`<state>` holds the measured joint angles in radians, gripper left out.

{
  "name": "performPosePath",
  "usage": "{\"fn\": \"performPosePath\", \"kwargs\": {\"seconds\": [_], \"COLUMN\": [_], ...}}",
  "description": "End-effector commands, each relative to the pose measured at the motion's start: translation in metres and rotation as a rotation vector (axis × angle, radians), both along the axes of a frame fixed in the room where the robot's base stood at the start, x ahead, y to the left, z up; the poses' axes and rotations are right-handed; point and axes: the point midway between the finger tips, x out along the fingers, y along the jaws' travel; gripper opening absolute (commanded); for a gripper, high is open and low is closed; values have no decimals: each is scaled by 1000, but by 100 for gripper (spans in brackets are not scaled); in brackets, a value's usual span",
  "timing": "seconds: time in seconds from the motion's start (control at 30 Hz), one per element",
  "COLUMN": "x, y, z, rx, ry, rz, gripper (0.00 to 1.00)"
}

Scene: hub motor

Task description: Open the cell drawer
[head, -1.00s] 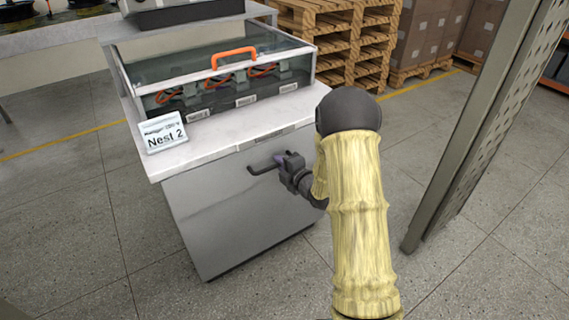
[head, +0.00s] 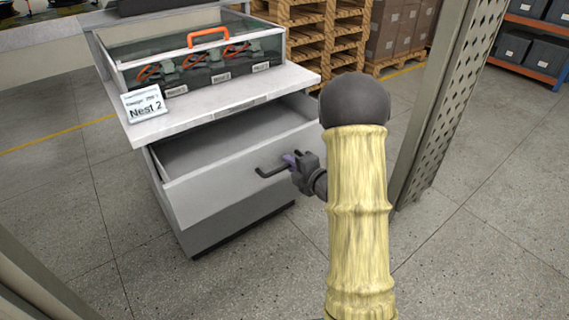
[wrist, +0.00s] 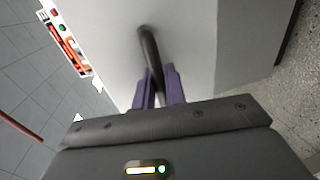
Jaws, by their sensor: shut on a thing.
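The cell drawer (head: 235,182) is pulled out from the grey cabinet under the white top, and the part of its inside that shows looks empty. Its dark bar handle (head: 268,172) sits on the front panel. My gripper (head: 291,160) is shut on that handle. In the wrist view, the two purple fingers of my gripper (wrist: 160,88) stand on either side of the dark handle (wrist: 149,48), with the pale drawer front (wrist: 195,45) behind.
A clear-lidded case (head: 200,62) with an orange handle and a "Nest 2" sign (head: 145,103) stand on the cabinet top (head: 215,98). A perforated metal post (head: 440,100) rises close to the right of my arm. Grey floor (head: 75,225) is clear at the left.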

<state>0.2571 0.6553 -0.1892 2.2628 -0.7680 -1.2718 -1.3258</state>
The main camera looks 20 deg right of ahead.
Motion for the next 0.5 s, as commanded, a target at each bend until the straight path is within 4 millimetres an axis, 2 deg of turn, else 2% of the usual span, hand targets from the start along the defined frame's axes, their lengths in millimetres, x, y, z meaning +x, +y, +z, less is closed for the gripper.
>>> {"fn": "performPosePath", "kwargs": {"seconds": [0.03,0.47,0.5], "x": [-2,-5,-5], "y": [4,1,1], "z": [-2,-2,-2], "rx": [4,5,5], "ry": [3,5,5], "rz": [13,11,11], "gripper": [0,0,18]}}
